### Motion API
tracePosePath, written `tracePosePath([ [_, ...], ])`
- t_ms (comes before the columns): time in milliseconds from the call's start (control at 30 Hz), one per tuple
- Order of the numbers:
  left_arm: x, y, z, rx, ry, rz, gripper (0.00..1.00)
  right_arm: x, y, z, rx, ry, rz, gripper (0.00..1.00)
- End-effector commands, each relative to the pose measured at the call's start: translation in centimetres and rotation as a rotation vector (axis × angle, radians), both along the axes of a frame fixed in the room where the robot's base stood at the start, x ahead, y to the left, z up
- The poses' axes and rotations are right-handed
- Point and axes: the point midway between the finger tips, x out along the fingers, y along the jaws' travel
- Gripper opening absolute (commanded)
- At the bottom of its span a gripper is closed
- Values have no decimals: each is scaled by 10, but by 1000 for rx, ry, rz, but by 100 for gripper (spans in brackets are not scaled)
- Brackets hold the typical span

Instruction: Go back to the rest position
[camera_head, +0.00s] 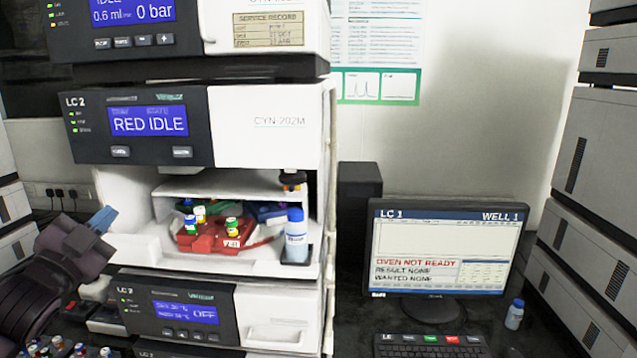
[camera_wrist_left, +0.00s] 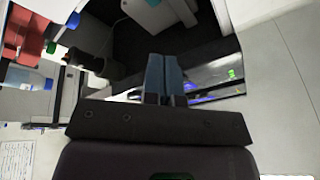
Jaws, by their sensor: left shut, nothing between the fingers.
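My left gripper (camera_head: 102,219) is at the left of the head view, in front of the left side of the LC 2 stack (camera_head: 215,215). Its blue fingers are closed together with nothing between them. They also show shut in the left wrist view (camera_wrist_left: 164,75). The gripper is apart from the open sampler bay (camera_head: 165,188) to its right. My right gripper is in neither view.
A red tray (camera_head: 210,240) with several capped vials sits in the bay beside a blue-capped bottle (camera_head: 296,236). More vials (camera_head: 80,349) stand at the lower left. A monitor (camera_head: 440,245), keyboard (camera_head: 430,345) and small bottle (camera_head: 515,314) are to the right.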

Motion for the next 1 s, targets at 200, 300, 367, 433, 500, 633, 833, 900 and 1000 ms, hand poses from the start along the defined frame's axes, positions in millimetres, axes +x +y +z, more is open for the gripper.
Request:
tracePosePath([
  [200, -22, 1, -139, -165, 249, 42, 0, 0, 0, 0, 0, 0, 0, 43],
  [300, -42, -3, -197, -241, 355, 65, 0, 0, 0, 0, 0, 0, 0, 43],
  [367, -57, -7, -231, -286, 418, 83, 0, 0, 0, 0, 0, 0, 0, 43],
  [433, -77, -12, -269, -339, 490, 104, 0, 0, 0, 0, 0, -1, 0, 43],
  [500, -100, -19, -305, -396, 561, 127, 0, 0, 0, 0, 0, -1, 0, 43],
  [633, -147, -36, -366, -499, 689, 176, 0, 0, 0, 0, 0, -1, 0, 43],
  [833, -210, -63, -427, -623, 832, 243, 0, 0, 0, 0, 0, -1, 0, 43],
  [900, -223, -69, -438, -650, 861, 257, 0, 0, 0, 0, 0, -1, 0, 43],
  [1000, -234, -75, -447, -672, 883, 270, 0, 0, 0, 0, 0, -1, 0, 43],
])
